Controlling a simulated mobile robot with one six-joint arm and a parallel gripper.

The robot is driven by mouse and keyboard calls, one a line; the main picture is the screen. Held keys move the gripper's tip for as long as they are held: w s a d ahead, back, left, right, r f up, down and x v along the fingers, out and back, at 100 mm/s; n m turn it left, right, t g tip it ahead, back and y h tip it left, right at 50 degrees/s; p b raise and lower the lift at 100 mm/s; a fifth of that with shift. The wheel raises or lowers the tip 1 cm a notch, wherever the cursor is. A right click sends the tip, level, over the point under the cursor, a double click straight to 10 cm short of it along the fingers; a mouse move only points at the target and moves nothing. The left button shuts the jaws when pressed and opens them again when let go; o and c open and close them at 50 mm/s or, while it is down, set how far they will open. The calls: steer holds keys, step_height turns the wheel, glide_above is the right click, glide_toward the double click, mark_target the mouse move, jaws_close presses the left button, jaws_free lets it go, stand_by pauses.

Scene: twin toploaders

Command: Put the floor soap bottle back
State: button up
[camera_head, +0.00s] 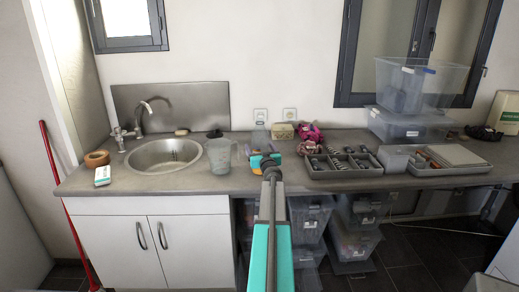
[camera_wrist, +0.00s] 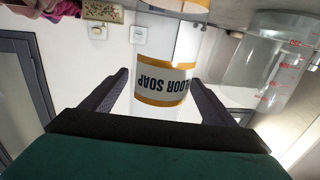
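The floor soap bottle (camera_wrist: 165,85) is clear with a white and orange "FLOOR SOAP" label. In the wrist view, which is upside down, it stands on the counter in front of my gripper (camera_wrist: 160,78). The two dark fingers are apart, one on each side of the bottle. A gap shows on the left side; the right finger looks very near the bottle, and contact there is unclear. In the head view the clear bottle (camera_head: 259,137) shows just behind my gripper (camera_head: 266,160), which hides its lower part.
A clear measuring jug (camera_head: 219,156) stands close left of the bottle, beside the sink (camera_head: 163,156). A patterned sponge-like block (camera_head: 282,131) and a pink item (camera_head: 309,133) lie to the right. A grey divided tray (camera_head: 342,164) is farther right. Plastic boxes (camera_head: 308,218) stand under the counter.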

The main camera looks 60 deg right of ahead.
steer(key=shift+r+p, duration=0.15)
steer(key=shift+p, duration=0.2)
steer(key=shift+s+a, duration=0.2)
steer(key=shift+a, duration=0.05)
steer(key=b+v, duration=0.4)
steer(key=v, duration=0.7)
steer(key=shift+s, duration=0.15)
steer(key=shift+a, duration=0.1)
stand_by(1.0)
